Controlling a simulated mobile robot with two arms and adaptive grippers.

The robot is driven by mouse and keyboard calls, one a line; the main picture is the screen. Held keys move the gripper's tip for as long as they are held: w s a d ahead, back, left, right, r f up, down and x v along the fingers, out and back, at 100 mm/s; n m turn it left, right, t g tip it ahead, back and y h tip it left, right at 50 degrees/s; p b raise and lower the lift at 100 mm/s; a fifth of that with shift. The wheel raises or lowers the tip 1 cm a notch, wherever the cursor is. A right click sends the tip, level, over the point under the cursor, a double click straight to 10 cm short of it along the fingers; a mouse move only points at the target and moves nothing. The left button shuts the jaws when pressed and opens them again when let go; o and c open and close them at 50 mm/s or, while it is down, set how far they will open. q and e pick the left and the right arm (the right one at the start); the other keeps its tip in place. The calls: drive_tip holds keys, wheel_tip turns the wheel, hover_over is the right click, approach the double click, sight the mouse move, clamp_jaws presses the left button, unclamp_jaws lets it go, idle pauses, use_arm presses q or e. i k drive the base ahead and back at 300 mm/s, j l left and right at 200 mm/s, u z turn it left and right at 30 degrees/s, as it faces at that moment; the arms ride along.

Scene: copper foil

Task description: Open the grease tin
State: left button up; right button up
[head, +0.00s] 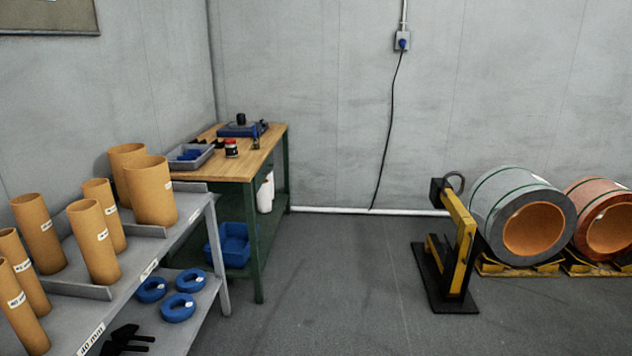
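A small red and white container with a dark top (231,148) stands on the wooden top of the workbench (262,148) in the back left corner. It may be the grease tin, but it is too small to read or to tell how its lid sits. A smaller dark item (256,143) stands to its right. Neither of my grippers shows in the head view.
The bench also bears a grey tray (207,153) with blue items and a blue device (241,130). A grey rack (120,274) with cardboard tubes stands at the left. A yellow stand (462,235) and coils (485,213) are at the right. The middle floor is clear.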

sight(231, 149)
drive_tip(key=i+u, duration=0.1)
drive_tip(key=i, duration=0.9)
drive_tip(key=i+l, duration=0.15)
drive_tip(key=i, duration=0.85)
drive_tip(key=j+u, duration=0.05)
